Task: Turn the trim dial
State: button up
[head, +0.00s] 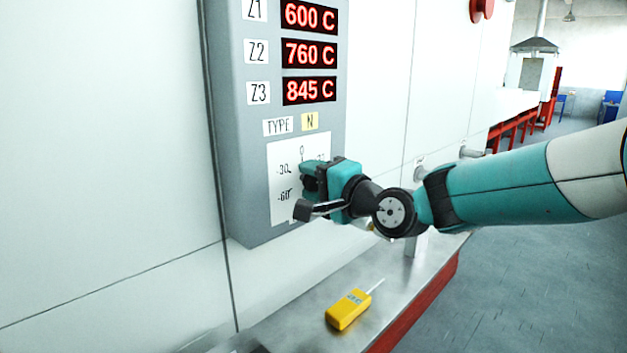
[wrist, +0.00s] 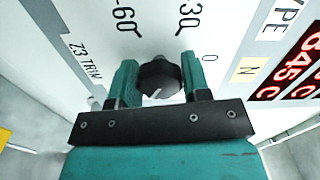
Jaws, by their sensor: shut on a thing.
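The trim dial (wrist: 158,78) is a dark faceted knob with a short white line on its face. It sits on a white scale card (head: 284,157) low on the grey panel. The card has printed marks "-60", "-30" and "0", and the text "Z3 TRIM" shows in the wrist view. My gripper (head: 309,186) is at the card, its teal fingers on either side of the knob in the wrist view, shut on it. In the head view my gripper hides the dial. In the wrist view the line slants toward the lower left.
Above the card, the grey panel (head: 231,120) has red displays reading 600 C, 760 C and 845 C, and a yellow "N" tag (head: 310,121). A yellow handheld meter (head: 348,310) lies on the metal ledge (head: 300,305) below. Open floor lies to the right.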

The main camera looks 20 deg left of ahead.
jog(key=shift+f, duration=0.1)
jog(key=o, duration=0.9)
jog(key=shift+d, duration=0.15)
jog(key=b+v, duration=0.6)
jog(key=v, duration=1.1)
jog(key=shift+s+d, duration=0.1)
jog(key=shift+s, duration=0.1)
jog(key=s+d+f+n+g+h, duration=0.2)
jog(key=s+d+f+n+h, duration=0.1)
jog(key=s+d, duration=0.4)
jog(key=s+d+f+n+g+h+p, duration=0.1)
jog(key=s+d+f+n+g+h, duration=0.1)
jog(key=s+d, duration=0.5)
jog(key=s+d+f+n+g+h, duration=0.2)
jog(key=s+d+f+n+h, duration=0.3)
jog(key=s+d+h, duration=0.2)
jog(key=shift+d+f+g+p, duration=0.2)
jog(key=shift+f+g+p, duration=0.15)
jog(key=shift+g, duration=0.05)
